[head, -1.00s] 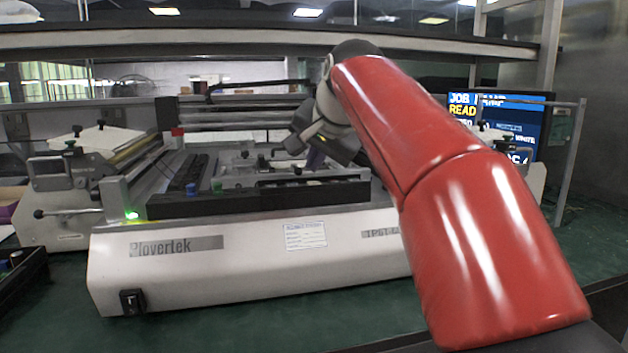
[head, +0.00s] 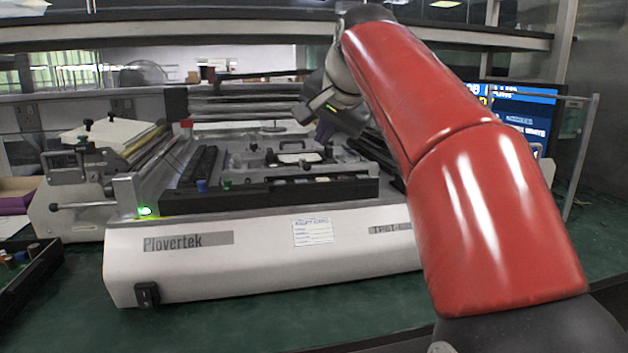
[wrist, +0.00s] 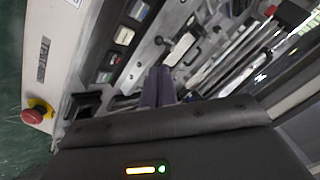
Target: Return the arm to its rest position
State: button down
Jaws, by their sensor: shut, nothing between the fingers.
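My red arm reaches up from the lower right in the head view, and my gripper (head: 318,128) hangs at its far end above the white Plovertek machine (head: 270,262). In the wrist view my gripper (wrist: 158,84) shows as two purple-grey fingers close together, with nothing between them. The machine bed (wrist: 118,45) lies beyond the fingers. The contact with the bed cannot be judged, but the gripper looks raised over it in the head view.
A shelf (head: 200,38) spans the back above the machine. A second machine (head: 85,195) stands at left, a dark tray (head: 30,280) at lower left. A monitor (head: 525,120) is at right. In the wrist view a red emergency button (wrist: 33,116) sits on the machine's side.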

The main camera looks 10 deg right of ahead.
jog(key=s+f+n+g, duration=0.1)
jog(key=s+f+n, duration=0.3)
jog(key=s+f, duration=1)
jog(key=s+f+n+g+h, duration=0.1)
jog(key=s+f+n+g, duration=0.1)
jog(key=s+f, duration=1.1)
notch_tip(320, 180, down, 5)
jog(key=shift+s+f+n+g, duration=0.15)
jog(key=shift+s+n+g, duration=0.2)
jog(key=shift+n, duration=0.55)
